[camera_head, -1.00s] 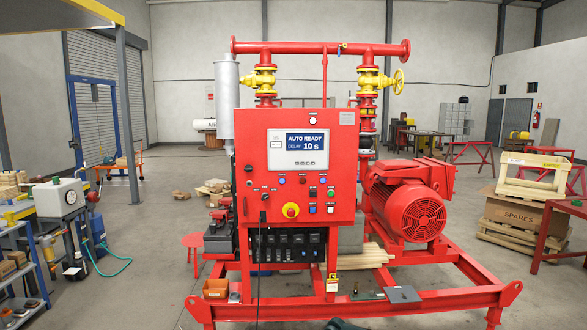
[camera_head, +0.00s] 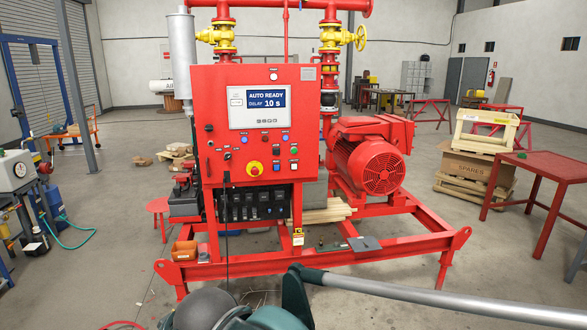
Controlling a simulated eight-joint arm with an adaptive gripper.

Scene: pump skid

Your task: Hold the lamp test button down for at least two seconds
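The red control panel (camera_head: 258,126) stands upright on the pump skid, left of the picture's middle. Its screen (camera_head: 260,106) reads "AUTO READY, DELAY 10 s". Below the screen are small blue, red, black and white buttons and selectors, with a red mushroom button (camera_head: 254,170) on a yellow ring lower down. A small white round fitting (camera_head: 273,76) sits above the screen. The labels are too small to read, so I cannot tell which is the lamp test button. My arm shows at the bottom edge, well in front of the panel. My gripper is out of view.
The red skid frame (camera_head: 400,247) runs across the floor in front of the panel. A red motor (camera_head: 375,163) stands right of it. A red table (camera_head: 548,165) and a crate stack (camera_head: 478,172) are at the right. A black cable (camera_head: 226,215) hangs below the panel.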

